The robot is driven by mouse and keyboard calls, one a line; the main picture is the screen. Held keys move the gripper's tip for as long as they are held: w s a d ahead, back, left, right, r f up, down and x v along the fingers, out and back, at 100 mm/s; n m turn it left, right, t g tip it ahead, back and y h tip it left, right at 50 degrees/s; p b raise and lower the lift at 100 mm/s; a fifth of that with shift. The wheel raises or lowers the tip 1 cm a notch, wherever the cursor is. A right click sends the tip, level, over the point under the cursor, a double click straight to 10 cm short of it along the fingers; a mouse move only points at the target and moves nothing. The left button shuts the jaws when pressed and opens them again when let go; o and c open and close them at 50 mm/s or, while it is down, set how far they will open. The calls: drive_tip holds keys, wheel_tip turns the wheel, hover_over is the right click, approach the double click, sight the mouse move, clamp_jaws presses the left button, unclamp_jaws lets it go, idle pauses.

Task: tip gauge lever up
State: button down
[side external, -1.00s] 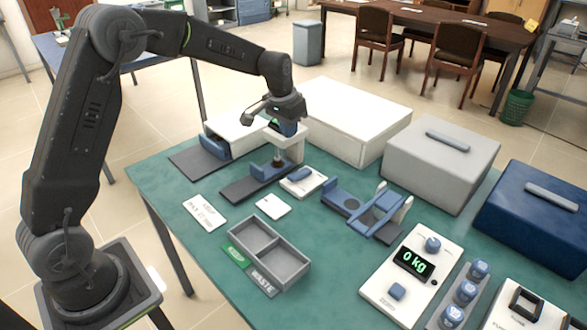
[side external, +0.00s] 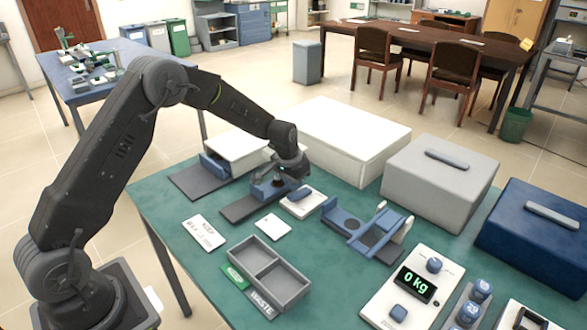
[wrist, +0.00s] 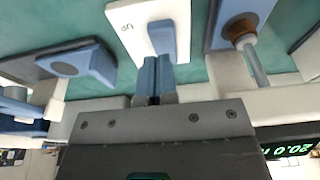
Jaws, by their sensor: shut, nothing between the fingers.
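The lever is a blue bar on a white plate (side external: 303,203), standing right of the gauge in the side external view. In the wrist view the plate (wrist: 134,16) is marked "UP" and the blue lever (wrist: 163,38) lies along its edge. My gripper (wrist: 154,78) is shut and empty, its blue fingertips close to the lever's near end; I cannot tell whether they touch. The gauge shows as a blue and dark base (side external: 245,205) in the side external view, partly hidden by my wrist. Its metal plunger (wrist: 256,65) shows at right in the wrist view.
A grey divided tray (side external: 268,275) lies in front, with a white card (side external: 272,227) behind it. A blue cradle-like fixture (side external: 365,228) stands to the right, and a scale (side external: 412,290) reads 0 kg. A large white box (side external: 345,140) stands close behind my gripper.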

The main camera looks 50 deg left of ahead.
sight(290, 206)
drive_tip(key=shift+s+f, duration=0.2)
drive_tip(key=shift+f, duration=0.75)
drive_tip(key=shift+s+f, duration=0.45)
drive_tip(key=shift+f, duration=0.15)
drive_tip(key=shift+s+f, duration=0.4)
drive_tip(key=shift+f, duration=0.2)
drive_tip(key=v, duration=0.4)
drive_tip(key=shift+w+r, duration=0.2)
drive_tip(key=shift+r, duration=0.2)
drive_tip(key=s+r, duration=0.5)
drive_tip(key=r, duration=0.3)
drive_tip(key=shift+s, duration=0.2)
